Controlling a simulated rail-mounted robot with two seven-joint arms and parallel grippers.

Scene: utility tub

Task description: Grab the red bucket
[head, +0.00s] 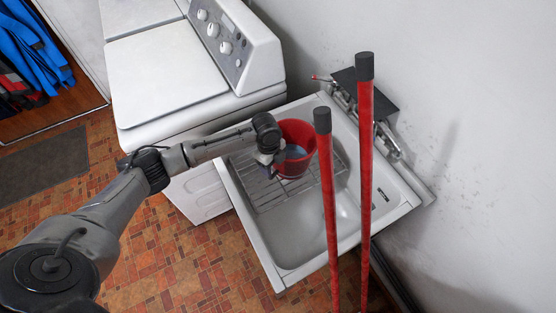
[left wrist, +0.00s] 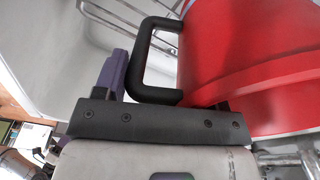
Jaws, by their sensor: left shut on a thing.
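The red bucket (head: 300,131) stands upright on a wire rack in the left part of the utility tub in the head view. Its inside looks partly bluish-grey. My left gripper (head: 271,160) is at the bucket's near left side, shut on it. In the left wrist view the red bucket wall (left wrist: 245,65) fills the upper right. Its black side handle (left wrist: 150,50) reaches in between the fingers of my left gripper (left wrist: 165,95). The exact contact is partly hidden by the gripper body. My right gripper is not in view.
The white utility tub (head: 262,245) holds the wire rack (head: 265,190). Two upright red poles with black caps (head: 365,150) stand in front of the tub's right side. A tap (head: 385,140) is on the wall side. A white washing machine (head: 165,75) stands close at left.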

